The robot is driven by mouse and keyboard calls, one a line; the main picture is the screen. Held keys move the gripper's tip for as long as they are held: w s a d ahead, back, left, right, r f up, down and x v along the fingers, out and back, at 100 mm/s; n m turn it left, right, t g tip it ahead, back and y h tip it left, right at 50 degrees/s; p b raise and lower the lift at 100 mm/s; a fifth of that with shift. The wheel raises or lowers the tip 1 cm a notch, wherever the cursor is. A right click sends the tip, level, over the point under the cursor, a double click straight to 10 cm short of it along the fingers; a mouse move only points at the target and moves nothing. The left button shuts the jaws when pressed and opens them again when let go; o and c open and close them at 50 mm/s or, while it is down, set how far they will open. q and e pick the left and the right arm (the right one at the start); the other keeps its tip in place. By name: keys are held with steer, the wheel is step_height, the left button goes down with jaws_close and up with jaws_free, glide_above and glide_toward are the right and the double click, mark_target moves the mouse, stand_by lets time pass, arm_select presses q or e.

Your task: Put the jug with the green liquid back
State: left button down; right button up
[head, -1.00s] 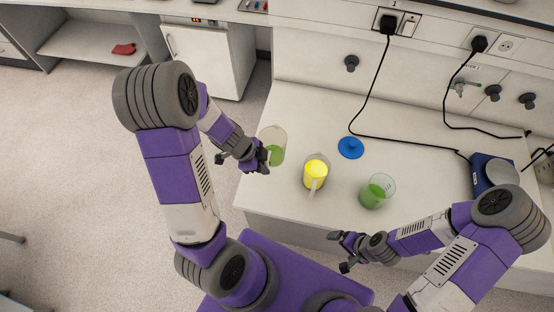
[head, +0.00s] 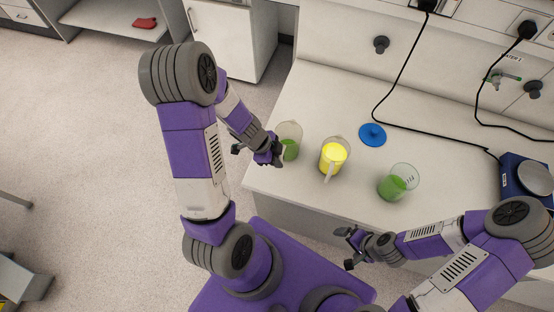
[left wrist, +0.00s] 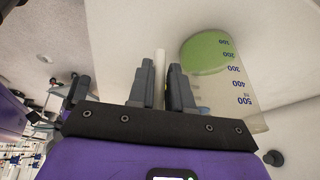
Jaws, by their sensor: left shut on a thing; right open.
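A clear jug with green liquid (head: 290,145) is at the left end of the white bench, its near side partly hidden by my left gripper (head: 272,153). In the left wrist view the jug (left wrist: 232,85) shows blue volume marks, and my left fingers (left wrist: 160,88) are shut on its pale handle (left wrist: 160,62). I cannot tell whether its base touches the bench. My right gripper (head: 352,249) is open and empty in front of the bench's near edge.
A yellow-filled jug (head: 333,156) stands right of the held jug. Further right is a clear vessel with green liquid (head: 398,183). A blue disc (head: 372,135) lies behind them, and a blue device (head: 528,178) is at far right with cables nearby. Bare bench (head: 300,95) lies behind the held jug.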

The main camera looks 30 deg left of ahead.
arm_select(q)
steer(key=c, duration=1)
jaws_free()
steer(key=shift+c, duration=0.2)
steer(key=p+v, duration=0.7)
steer(key=v, duration=0.5)
steer(key=shift+s, duration=0.15)
